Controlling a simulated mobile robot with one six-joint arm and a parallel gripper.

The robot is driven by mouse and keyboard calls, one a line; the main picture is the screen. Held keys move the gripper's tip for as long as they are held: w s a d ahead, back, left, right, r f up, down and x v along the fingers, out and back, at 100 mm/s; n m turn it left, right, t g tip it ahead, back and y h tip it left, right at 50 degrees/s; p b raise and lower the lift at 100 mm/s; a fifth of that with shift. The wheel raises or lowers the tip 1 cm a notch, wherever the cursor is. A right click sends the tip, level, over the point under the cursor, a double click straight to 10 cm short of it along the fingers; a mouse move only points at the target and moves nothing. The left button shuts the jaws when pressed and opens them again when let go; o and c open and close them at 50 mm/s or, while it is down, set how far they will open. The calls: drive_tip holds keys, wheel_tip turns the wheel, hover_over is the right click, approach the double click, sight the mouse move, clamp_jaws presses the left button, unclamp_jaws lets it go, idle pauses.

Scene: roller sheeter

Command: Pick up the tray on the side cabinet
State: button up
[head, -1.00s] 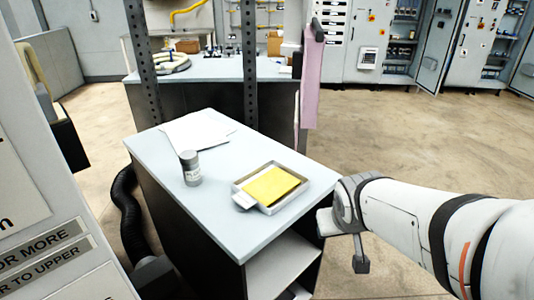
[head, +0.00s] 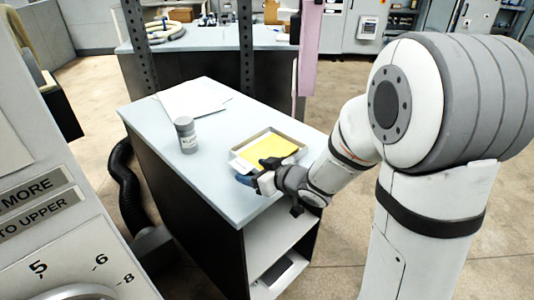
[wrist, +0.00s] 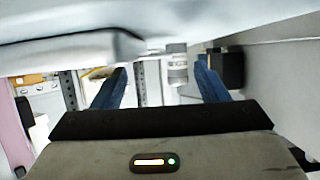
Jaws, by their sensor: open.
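The shallow grey tray (head: 240,149) lies on the side cabinet's light top (head: 213,205), near its right edge. A yellow sheet (head: 268,151) lies in it. That view looks upside down, and a pale rim, likely the tray (wrist: 75,50), shows close to the left finger. Contact cannot be told.
A grey canister (head: 187,136) stands left of the tray, and white papers (head: 195,97) lie at the back of the cabinet top. An open shelf (head: 275,240) is below.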

sight(241, 164)
drive_tip(key=x, duration=0.5)
drive_tip(key=shift+w+d+r, duration=0.1)
drive_tip(key=shift+w, duration=0.35)
drive_tip(key=c, duration=1.4)
